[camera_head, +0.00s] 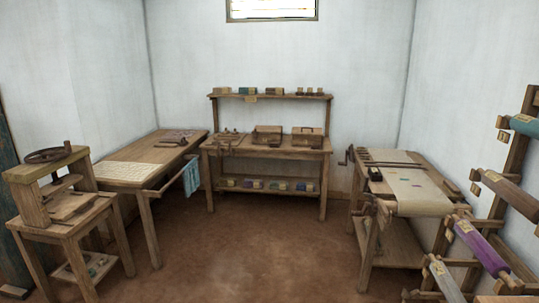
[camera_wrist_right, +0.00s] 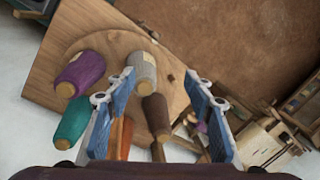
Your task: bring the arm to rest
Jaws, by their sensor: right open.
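My right gripper (camera_wrist_right: 159,76) shows in the right wrist view, with its two blue-padded fingers spread apart. Nothing is clearly held between them. Beyond the fingers is a wooden board with a round disc (camera_wrist_right: 100,42) carrying several yarn cones. I see a purple cone (camera_wrist_right: 80,72), a teal cone (camera_wrist_right: 72,121), a grey cone (camera_wrist_right: 143,72) and a dark brown cone (camera_wrist_right: 156,115). An orange piece (camera_wrist_right: 126,140) is partly hidden behind the left finger. Neither arm nor gripper shows in the head view.
In the head view, a shelved bench (camera_head: 265,147) stands at the back wall. A table with a patterned sheet (camera_head: 124,172) and a small wooden stand (camera_head: 64,226) are at left. A loom-like table (camera_head: 420,201) and a roll rack (camera_head: 515,160) are at right. The middle floor (camera_head: 260,250) is clear.

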